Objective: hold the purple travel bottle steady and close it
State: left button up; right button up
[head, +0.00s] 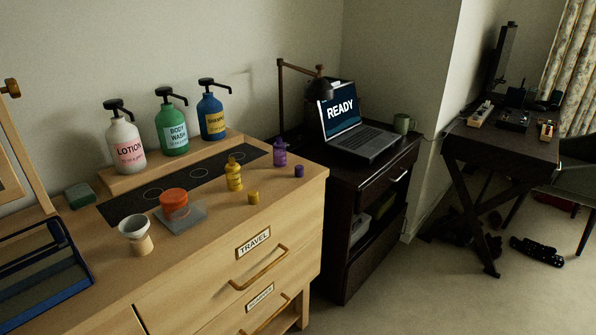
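The small purple travel bottle (280,156) stands upright at the back right of the wooden dresser top (290,190), near the end of the dark mat. A small purple cap (299,171) sits on the dresser in front and to the right of it, apart from the bottle. The bottle's neck is too small to see clearly. Neither of my grippers shows in the head view.
A yellow bottle (233,178) and a yellow cap (253,198) stand to the left. A lamp (320,89) and a laptop (365,138) stand on the dark cabinet to the right.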

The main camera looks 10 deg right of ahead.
aim_at(279, 147)
jog(key=z, duration=1.25)
jog(key=i, duration=0.95)
jog(key=u, duration=2.45)
